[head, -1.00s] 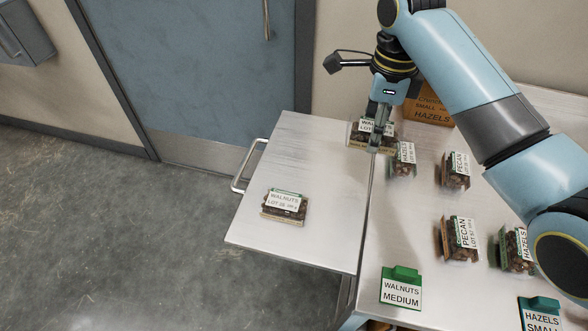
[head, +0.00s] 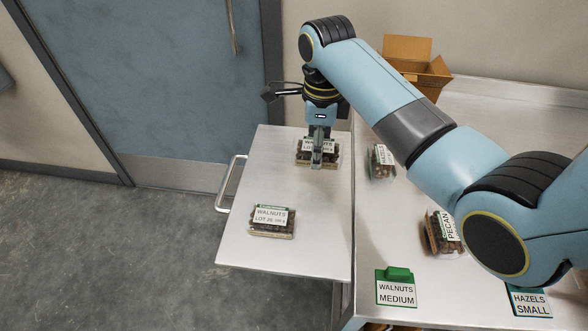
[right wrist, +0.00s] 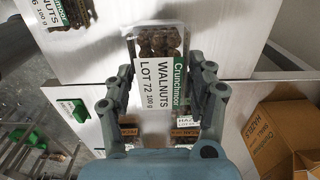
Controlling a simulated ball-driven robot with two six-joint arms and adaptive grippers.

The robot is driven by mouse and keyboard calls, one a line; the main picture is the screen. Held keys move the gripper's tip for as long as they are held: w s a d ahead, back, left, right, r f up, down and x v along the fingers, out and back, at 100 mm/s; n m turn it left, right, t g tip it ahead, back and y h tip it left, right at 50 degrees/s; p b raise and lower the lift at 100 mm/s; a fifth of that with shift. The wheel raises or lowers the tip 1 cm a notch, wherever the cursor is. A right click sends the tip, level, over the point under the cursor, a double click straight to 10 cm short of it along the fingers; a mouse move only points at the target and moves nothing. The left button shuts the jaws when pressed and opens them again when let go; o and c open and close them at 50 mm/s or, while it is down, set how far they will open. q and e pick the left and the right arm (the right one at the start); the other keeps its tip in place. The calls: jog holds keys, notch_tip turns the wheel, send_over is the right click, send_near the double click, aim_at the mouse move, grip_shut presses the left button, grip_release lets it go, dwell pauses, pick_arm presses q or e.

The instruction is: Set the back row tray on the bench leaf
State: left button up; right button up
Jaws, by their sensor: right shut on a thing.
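My right gripper (head: 318,160) is shut on a clamshell tray labelled WALNUTS (head: 331,154). In the right wrist view this tray (right wrist: 160,42) reads LOT 72, 100 g, and lies between the fingers (right wrist: 163,80). The tray is over the far part of the bench leaf (head: 240,244), near its right edge; I cannot tell whether it touches the surface. A second walnuts tray (head: 271,232) rests on the leaf nearer the front, and part of it shows in the right wrist view (right wrist: 62,14). My left gripper is not in view.
On the main bench (head: 378,225) stand a tray (head: 382,162) near the leaf and a pecan tray (head: 443,235), partly behind my arm. Cards read WALNUTS MEDIUM (head: 397,291) and HAZELS SMALL (head: 529,303). An open cardboard box (head: 421,72) stands at the back. The leaf's middle is clear.

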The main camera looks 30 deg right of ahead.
aim_at(294, 145)
jog(key=a+f, duration=0.1)
jog(key=w+a+f, duration=0.2)
jog(key=a, duration=0.1)
jog(key=shift+w, duration=0.1)
jog(key=shift+f, duration=1.9)
jog(key=o, duration=1.2)
jog(key=shift+f, duration=0.15)
notch_tip(294, 145, up, 12)
jog(key=shift+r, duration=0.15)
